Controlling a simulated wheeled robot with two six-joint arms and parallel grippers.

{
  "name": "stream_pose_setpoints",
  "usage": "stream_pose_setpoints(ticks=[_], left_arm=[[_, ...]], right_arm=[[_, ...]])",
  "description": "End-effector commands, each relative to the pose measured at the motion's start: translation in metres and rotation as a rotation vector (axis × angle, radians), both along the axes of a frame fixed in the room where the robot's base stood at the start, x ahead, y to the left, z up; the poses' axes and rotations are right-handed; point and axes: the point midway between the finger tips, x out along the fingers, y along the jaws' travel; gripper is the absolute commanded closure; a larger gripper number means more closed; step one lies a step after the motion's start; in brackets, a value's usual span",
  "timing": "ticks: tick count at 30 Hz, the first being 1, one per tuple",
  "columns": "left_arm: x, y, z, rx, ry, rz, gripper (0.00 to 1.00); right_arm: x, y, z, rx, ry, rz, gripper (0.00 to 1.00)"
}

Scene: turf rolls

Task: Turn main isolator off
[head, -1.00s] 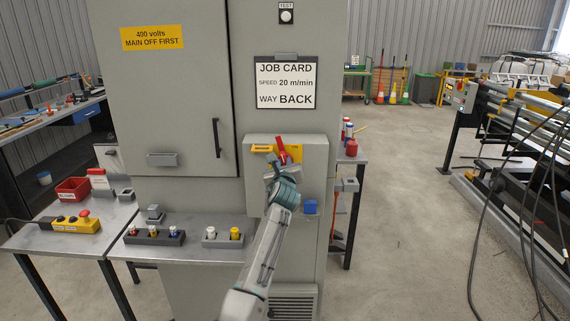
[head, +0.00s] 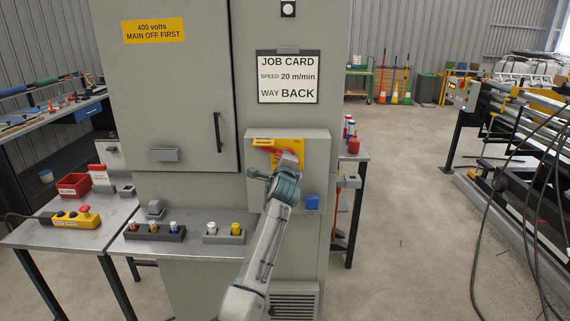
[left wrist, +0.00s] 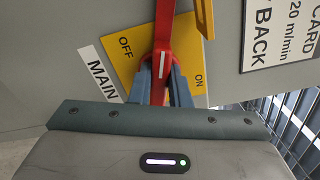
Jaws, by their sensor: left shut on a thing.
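The main isolator is a red handle (head: 268,151) on a yellow plate (head: 293,145), set on a grey box on the cabinet front. In the head view the handle slants close to level, its visible part left of my gripper. My left gripper (head: 287,160) is in front of the plate and partly hides it. In the left wrist view the red handle (left wrist: 163,40) runs between the blue fingers (left wrist: 160,85), which are shut on it. OFF is printed left of the handle and ON right of it. A MAIN label (left wrist: 102,75) is beside the plate. My right gripper is not in view.
A job card (head: 288,78) hangs above the isolator box. Left of my arm, a bench holds knobs (head: 155,232) and a yellow pendant (head: 78,218). Open floor is to the right.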

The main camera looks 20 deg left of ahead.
Motion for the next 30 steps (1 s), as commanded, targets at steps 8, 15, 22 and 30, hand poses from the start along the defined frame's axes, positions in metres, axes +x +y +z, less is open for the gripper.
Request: stream_pose_setpoints(ticks=[8, 15, 22, 30], left_arm=[[0.000, 0.001, -0.005, -0.198, -0.055, 0.001, 1.00], [0.000, 0.001, -0.005, -0.300, -0.084, 0.001, 1.00], [0.000, 0.000, -0.004, -0.342, -0.096, 0.001, 1.00], [0.000, 0.000, -0.004, -0.348, -0.098, 0.001, 1.00]], right_arm=[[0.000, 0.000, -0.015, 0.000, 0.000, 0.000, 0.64], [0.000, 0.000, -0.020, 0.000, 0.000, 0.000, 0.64], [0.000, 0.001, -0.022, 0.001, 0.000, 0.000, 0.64], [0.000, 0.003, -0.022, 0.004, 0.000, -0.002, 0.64]])
